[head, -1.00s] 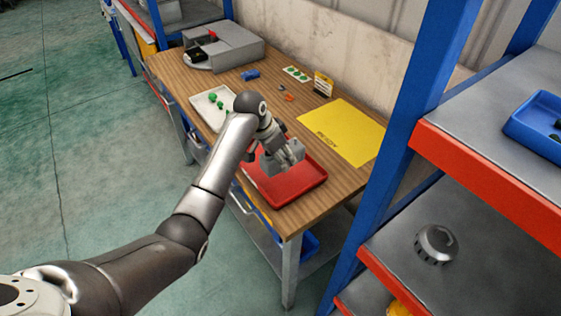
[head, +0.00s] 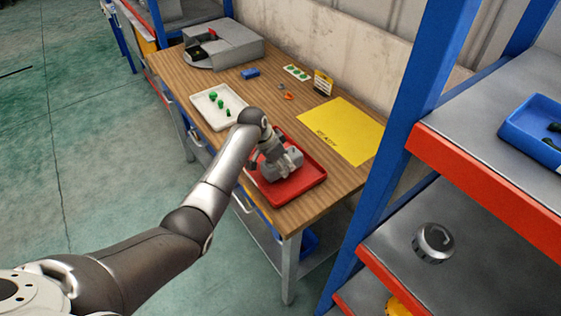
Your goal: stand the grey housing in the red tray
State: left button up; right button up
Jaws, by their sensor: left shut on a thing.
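The red tray (head: 300,189) lies on the near right part of the wooden workbench. My left gripper (head: 276,166) is low over the tray, pointing down, and shut on the grey housing (head: 287,165). The housing is a blocky grey part within the tray's outline. My gripper hides part of it, and I cannot tell whether its underside touches the tray floor. My right gripper is not in view.
A white tray (head: 228,119) with green parts lies to the left on the bench (head: 185,84). A yellow mat (head: 345,130) lies behind the red tray. A blue rack post (head: 395,140) and shelves stand close on the right, one holding a round grey part (head: 433,243).

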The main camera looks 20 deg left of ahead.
pick_arm(q)
jog(key=o, duration=1.4)
jog(key=shift+f, duration=0.15)
jog(key=shift+a+r, duration=0.1)
jog(key=shift+r, duration=0.3)
jog(key=b+v, duration=0.1)
jog(key=v, duration=1)
jog(key=shift+s+r, duration=0.15)
jog(key=shift+r, duration=0.15)
